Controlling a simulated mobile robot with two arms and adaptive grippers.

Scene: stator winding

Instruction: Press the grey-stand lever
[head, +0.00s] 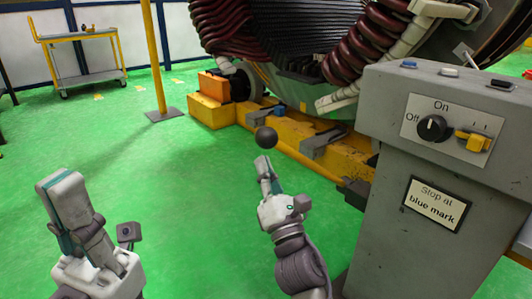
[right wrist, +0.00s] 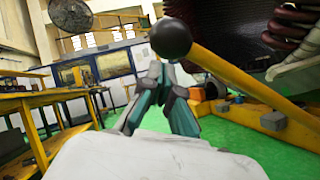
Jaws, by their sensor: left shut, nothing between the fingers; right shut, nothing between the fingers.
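The grey stand (head: 425,235) is at the right of the head view. Its lever (head: 312,165) is a yellow rod reaching out to the left, ending in a black ball (head: 266,137). In the right wrist view the ball (right wrist: 170,37) and the rod (right wrist: 240,78) cross in front of my fingertips. My right gripper (head: 264,166) is shut and empty, with its tips just below the ball in the head view; I cannot tell whether they touch it. It also shows in the right wrist view (right wrist: 160,78). My left gripper (head: 62,188) is shut and empty at the lower left, away from the stand.
The stand carries a black Off/On knob (head: 432,128), a yellow switch (head: 473,140) and a "Stop at blue mark" sign (head: 435,204). The large stator (head: 300,40) stands behind on a yellow base (head: 335,155). A yellow post (head: 153,60) and a cart (head: 80,75) are farther back. Green floor is clear at left.

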